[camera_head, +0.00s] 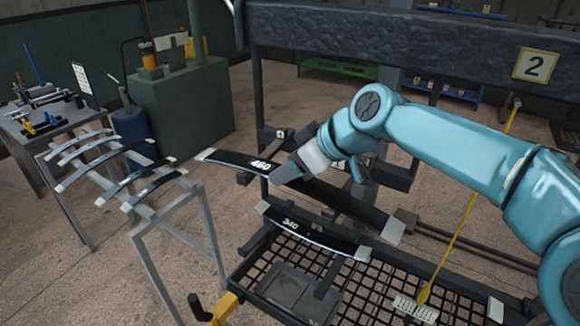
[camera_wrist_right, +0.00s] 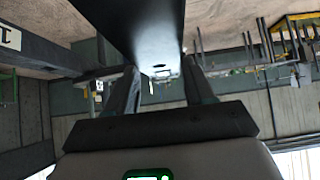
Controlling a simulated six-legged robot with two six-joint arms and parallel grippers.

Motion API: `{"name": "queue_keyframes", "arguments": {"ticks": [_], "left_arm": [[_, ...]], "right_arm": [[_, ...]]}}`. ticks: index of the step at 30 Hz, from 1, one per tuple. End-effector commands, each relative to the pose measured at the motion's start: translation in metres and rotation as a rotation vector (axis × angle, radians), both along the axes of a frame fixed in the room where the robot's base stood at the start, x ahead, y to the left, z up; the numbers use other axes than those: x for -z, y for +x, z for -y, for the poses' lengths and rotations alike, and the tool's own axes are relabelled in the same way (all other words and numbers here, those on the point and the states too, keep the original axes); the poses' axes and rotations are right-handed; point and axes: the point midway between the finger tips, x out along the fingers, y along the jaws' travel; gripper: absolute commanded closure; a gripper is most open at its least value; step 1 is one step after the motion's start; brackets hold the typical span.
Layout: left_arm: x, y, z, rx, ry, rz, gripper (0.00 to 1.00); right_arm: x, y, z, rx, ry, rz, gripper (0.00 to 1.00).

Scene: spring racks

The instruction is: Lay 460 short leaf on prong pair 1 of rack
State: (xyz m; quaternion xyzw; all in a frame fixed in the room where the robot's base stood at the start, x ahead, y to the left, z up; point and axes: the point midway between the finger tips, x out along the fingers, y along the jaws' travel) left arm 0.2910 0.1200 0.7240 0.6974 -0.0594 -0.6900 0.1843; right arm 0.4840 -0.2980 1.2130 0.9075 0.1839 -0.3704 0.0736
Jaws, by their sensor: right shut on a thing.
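The 460 leaf (camera_head: 245,162) is a long, dark, slightly curved strip with pale ends and a white 460 marking. My right gripper (camera_head: 290,174) is shut on it near its middle. In the right wrist view the leaf (camera_wrist_right: 150,30) runs between the two fingers of the gripper (camera_wrist_right: 160,82). The leaf lies across the front of the dark rack (camera_head: 330,30), behind and above a shorter leaf marked 340 (camera_head: 310,233). I cannot tell whether the 460 leaf touches any prong. Prong pair 1 cannot be made out clearly. My left gripper is not in view.
A grey stand (camera_head: 170,210) at left carries several leaves. A mesh shelf (camera_head: 370,300) with a grey tray (camera_head: 290,288) lies below the 340 leaf. A 2 sign (camera_head: 535,65) hangs on the rack beam. A green cabinet (camera_head: 185,105) stands behind the stand.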

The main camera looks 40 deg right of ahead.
Motion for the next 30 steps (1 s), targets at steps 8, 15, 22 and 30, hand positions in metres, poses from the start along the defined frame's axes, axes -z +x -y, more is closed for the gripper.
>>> {"name": "queue_keyframes", "arguments": {"ticks": [8,15,22,30], "left_arm": [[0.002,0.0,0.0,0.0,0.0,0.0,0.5],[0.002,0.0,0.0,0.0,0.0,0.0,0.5],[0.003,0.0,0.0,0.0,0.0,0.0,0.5],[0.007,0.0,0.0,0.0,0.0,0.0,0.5]], "right_arm": [[-0.002,0.001,0.001,0.004,0.0,0.01,0.86],[-0.001,0.0,0.0,0.003,0.0,0.008,0.17],[0.004,0.0,0.0,-0.001,-0.001,-0.005,0.17],[-0.019,-0.021,0.009,0.004,-0.002,0.004,0.17]]}}
